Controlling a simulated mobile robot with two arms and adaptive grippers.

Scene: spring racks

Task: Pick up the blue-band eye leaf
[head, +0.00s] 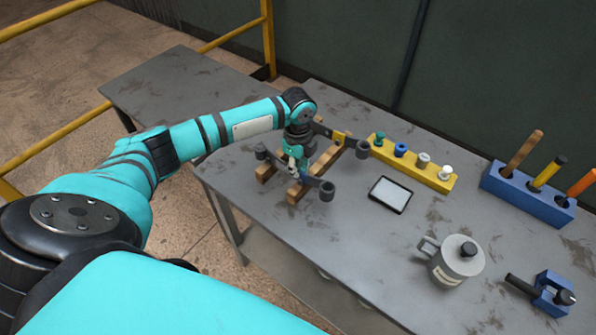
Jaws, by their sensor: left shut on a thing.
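The blue-band eye leaf (313,182) is a dark grey strip with round eyes at its ends, one toward the left and one at the lower right. A bit of blue shows beside my gripper. My left gripper (293,167) points down and is shut on this leaf near its middle, hiding part of it. The leaf lies over two wooden bars (325,162); I cannot tell whether it touches them. A second leaf with a yellow band (340,137) lies behind, partly hidden by my wrist. My right gripper is out of view.
A yellow rack (432,177) with several coloured pegs stands right of the bars. A tablet (391,194), a grey lidded can (455,262), a blue tool holder (527,197) with handles and a blue clamp-like block (551,291) stand further right. Bare table lies in front.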

